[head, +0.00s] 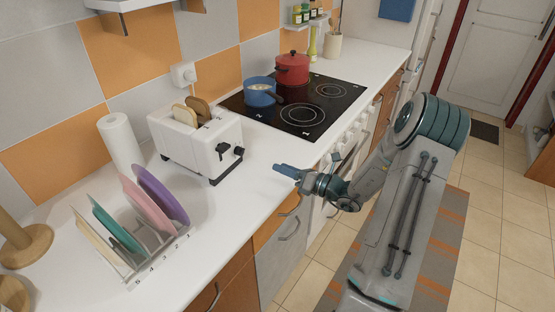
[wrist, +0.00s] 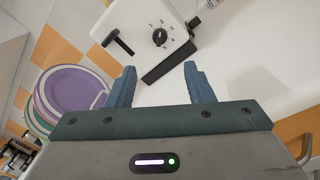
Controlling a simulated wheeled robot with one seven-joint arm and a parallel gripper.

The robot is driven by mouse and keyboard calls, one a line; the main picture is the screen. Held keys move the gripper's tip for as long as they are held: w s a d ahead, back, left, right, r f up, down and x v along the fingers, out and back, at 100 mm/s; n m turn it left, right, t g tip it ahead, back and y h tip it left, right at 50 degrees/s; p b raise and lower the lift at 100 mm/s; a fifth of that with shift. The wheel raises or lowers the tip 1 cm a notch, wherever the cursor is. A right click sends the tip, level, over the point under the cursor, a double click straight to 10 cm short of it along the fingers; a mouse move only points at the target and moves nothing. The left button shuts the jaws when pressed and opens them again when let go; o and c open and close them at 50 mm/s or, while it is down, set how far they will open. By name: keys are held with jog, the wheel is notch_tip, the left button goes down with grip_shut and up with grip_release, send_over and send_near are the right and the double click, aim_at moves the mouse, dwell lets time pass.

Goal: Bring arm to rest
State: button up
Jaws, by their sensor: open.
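My gripper (head: 285,170) is at the end of my arm, over the front edge of the white counter, to the right of the toaster. In the wrist view my gripper (wrist: 160,85) has its two blue fingers spread wide, with nothing between them. The white toaster (head: 196,142) holds two slices of bread and stands on the counter. Its lever and dial side also shows ahead of the fingers in the wrist view (wrist: 150,30). The gripper is apart from the toaster.
A dish rack (head: 150,255) with several plates stands at the left, near a paper towel roll (head: 120,145). A blue pot (head: 260,92) and a red pot (head: 292,70) stand on the black cooktop (head: 325,98). The counter (head: 255,165) between toaster and gripper is clear.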

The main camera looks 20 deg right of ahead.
jog(key=s+a+r+n+g+h, duration=0.1)
jog(key=s+a+r+n+g, duration=0.2)
jog(key=s+a+n+g, duration=0.5)
jog(key=s+a+r+n+g+h, duration=0.1)
jog(key=s+a+r+n+g, duration=0.2)
jog(key=s+a+n+g, duration=0.55)
jog(key=s+d+r+n+t+h, duration=0.3)
jog(key=s+n+h, duration=0.2)
jog(key=n, duration=0.4)
jog(key=s+d+r+n+t+h, duration=0.3)
jog(key=s+n+h, duration=0.2)
jog(key=n, duration=0.5)
jog(key=shift+s+d+r, duration=0.35)
jog(key=shift+r, duration=0.05)
